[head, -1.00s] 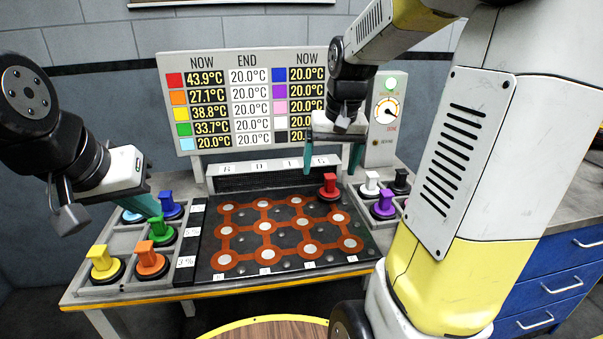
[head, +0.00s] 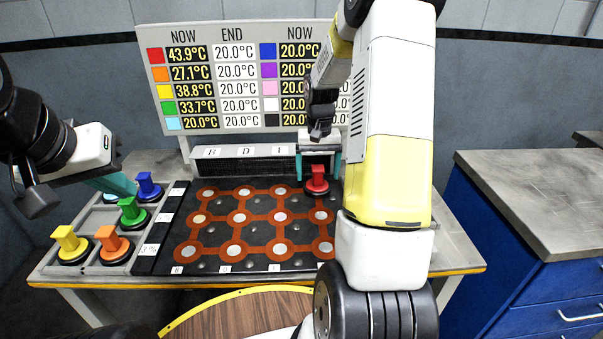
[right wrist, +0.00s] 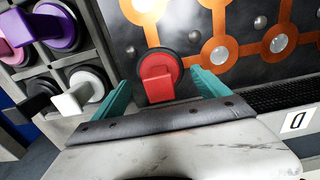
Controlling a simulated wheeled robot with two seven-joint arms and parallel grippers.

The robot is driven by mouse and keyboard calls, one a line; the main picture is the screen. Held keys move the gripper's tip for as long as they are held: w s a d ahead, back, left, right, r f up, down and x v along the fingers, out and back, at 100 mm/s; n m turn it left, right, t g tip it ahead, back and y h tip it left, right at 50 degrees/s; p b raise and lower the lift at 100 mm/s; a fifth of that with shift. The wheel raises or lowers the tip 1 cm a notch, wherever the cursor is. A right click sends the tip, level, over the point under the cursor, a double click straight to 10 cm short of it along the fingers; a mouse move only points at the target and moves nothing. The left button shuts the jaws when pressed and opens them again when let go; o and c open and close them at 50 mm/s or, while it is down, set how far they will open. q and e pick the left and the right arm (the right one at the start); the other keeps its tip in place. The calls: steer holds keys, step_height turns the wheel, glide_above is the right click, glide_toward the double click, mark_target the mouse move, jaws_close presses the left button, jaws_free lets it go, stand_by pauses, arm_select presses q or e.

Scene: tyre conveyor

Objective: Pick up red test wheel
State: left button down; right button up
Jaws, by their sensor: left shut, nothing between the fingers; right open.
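My left gripper (head: 125,190) is shut and empty above the left tray, beside the blue wheel (head: 148,187).
Green (head: 132,212), yellow (head: 69,244) and orange (head: 112,245) wheels stand in the left tray. Purple (right wrist: 57,26) and white (right wrist: 83,92) wheels stand in the right tray. A temperature panel (head: 240,75) rises behind the board. The board's middle holds no wheels.

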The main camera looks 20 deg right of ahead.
step_height(320, 180, down, 2)
steer(key=shift+f, duration=0.1)
steer(key=c, duration=1.8)
jaws_close()
